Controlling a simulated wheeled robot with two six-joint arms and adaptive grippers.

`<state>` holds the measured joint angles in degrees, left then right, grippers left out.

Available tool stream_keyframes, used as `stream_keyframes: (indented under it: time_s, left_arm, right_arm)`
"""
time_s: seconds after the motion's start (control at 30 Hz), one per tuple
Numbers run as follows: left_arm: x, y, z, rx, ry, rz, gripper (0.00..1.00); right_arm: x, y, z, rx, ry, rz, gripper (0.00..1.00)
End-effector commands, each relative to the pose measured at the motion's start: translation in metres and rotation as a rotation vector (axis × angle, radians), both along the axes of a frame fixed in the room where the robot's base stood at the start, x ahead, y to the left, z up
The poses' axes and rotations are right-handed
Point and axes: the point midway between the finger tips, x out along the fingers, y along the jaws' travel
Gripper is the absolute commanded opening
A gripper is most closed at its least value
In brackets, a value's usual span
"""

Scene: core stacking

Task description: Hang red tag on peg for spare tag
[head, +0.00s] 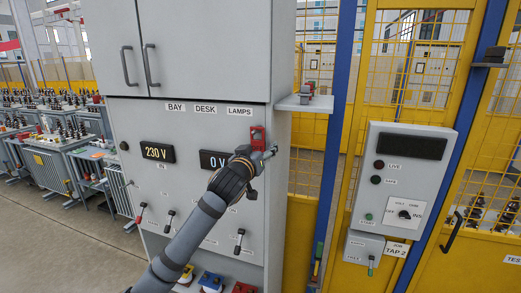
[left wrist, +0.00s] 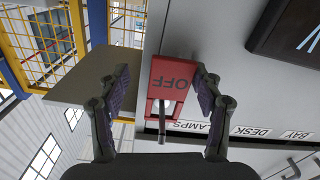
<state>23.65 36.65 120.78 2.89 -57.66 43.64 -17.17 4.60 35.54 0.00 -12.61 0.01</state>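The red tag (head: 258,137) is upright against the grey cabinet front, just below the LAMPS label. In the left wrist view the tag (left wrist: 172,80) shows upside down, with the word OFF. A short grey peg (left wrist: 162,131) shows at the tag's slot end; I cannot tell for sure whether it passes through the slot. My left gripper (head: 262,153) is at the tag. In the wrist view its fingers (left wrist: 160,98) are spread, with the tag between them, close to the right finger and clear of the left one. My right gripper is not in view.
A small grey shelf (head: 303,103) with small items juts out just right of the tag. Cabinet switches (head: 239,241) sit lower down. A grey control box (head: 410,155) and yellow mesh fence (head: 315,150) stand to the right.

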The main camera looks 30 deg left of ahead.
Motion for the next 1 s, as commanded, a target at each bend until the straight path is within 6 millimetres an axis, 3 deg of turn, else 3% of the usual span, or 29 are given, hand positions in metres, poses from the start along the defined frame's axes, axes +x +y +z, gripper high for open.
stream_keyframes:
  time_s: [0.23, 0.57, 1.0]
  left_arm:
    - [-0.003, 0.000, 0.000, 0.002, 0.001, 0.001, 0.66]
    - [-0.052, -0.013, 0.000, 0.013, 0.003, 0.000, 0.66]
    - [-0.073, -0.018, -0.001, 0.002, 0.001, 0.001, 0.66]
  right_arm:
    - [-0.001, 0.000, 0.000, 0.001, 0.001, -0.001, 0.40]
    - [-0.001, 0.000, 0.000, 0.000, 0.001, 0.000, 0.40]
    - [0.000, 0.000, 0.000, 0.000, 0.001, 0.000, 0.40]
